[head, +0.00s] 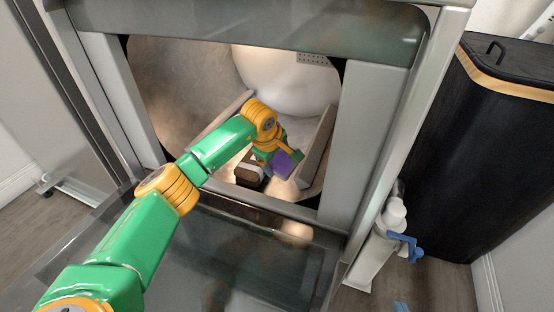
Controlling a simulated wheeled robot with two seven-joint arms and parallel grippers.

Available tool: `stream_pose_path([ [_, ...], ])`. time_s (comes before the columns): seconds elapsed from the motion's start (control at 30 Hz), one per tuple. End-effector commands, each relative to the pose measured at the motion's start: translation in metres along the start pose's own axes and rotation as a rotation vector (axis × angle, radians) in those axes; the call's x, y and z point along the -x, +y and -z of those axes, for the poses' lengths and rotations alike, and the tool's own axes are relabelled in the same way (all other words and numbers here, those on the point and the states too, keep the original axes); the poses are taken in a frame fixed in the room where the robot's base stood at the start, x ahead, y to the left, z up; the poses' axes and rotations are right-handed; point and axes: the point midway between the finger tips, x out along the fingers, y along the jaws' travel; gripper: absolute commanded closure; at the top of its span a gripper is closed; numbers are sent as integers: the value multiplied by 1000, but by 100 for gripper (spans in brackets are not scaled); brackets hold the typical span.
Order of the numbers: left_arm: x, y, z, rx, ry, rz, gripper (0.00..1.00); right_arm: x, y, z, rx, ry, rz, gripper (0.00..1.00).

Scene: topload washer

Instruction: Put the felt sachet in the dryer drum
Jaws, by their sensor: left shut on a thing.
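The dryer drum (180,80) is open in front of me, a lit pale metal cavity behind a grey rectangular opening. My left arm reaches through the opening from the lower left. My left gripper (275,166) is inside the drum, low and right of its middle, shut on a small purple thing that looks like the felt sachet (284,162). The gripper hides part of the sachet, and I cannot tell whether the sachet touches the drum. My right gripper is not in view.
The lowered glass door (215,255) spans the front below the opening. A black hamper (445,140) and a white object with a blue part (375,245) stand on the right.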

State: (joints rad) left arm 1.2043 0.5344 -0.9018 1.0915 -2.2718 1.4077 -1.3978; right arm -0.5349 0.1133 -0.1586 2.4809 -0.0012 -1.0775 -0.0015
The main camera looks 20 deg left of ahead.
Motion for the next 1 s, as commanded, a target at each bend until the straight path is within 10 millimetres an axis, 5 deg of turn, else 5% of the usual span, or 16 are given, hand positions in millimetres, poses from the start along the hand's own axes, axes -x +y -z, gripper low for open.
stream_pose_path([
  [0.5,-5,-2,0,0,0,0,74,-1,-2,21,4,104,3,100],
  [0.53,-5,-2,0,0,0,0,17,-1,-2,21,5,107,4,100],
  [0.6,-4,-2,0,0,0,0,0,-1,-2,21,5,105,3,100],
  [0.87,-3,-2,0,0,0,0,0,-1,-2,19,4,91,3,100],
  [1.0,8,-1,0,0,0,-2,0,3,1,-7,-2,-40,-1,100],
])
